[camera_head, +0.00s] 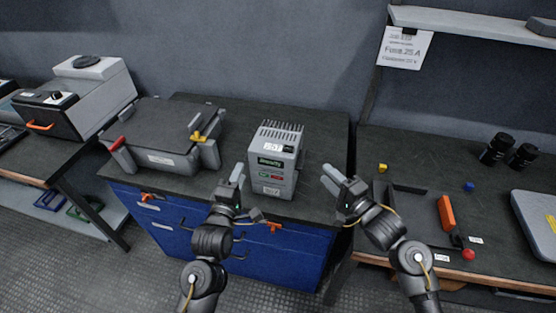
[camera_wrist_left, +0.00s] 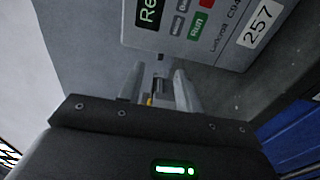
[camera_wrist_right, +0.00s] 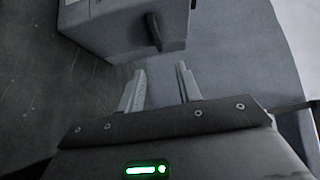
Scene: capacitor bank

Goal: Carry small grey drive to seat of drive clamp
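The small grey drive (camera_head: 275,165) stands upright on the dark bench top, with a finned top and a labelled front. Its label panel fills the top of the left wrist view (camera_wrist_left: 190,40), and its grey side with a dark tab shows in the right wrist view (camera_wrist_right: 105,28). A grey clamp-like fixture (camera_head: 160,159) with red and yellow handles, probably the drive clamp, stands to its left; its seat is not clear. My left gripper (camera_head: 237,174) is open, left of the drive. My right gripper (camera_head: 331,179) is open, right of it. Both look empty and apart from the drive.
The right-hand table (camera_head: 400,230) carries an orange block (camera_head: 446,213), small coloured pieces and black cylinders (camera_head: 497,148). A grey machine (camera_head: 88,95) stands on the far-left table. Bare bench top lies behind the drive.

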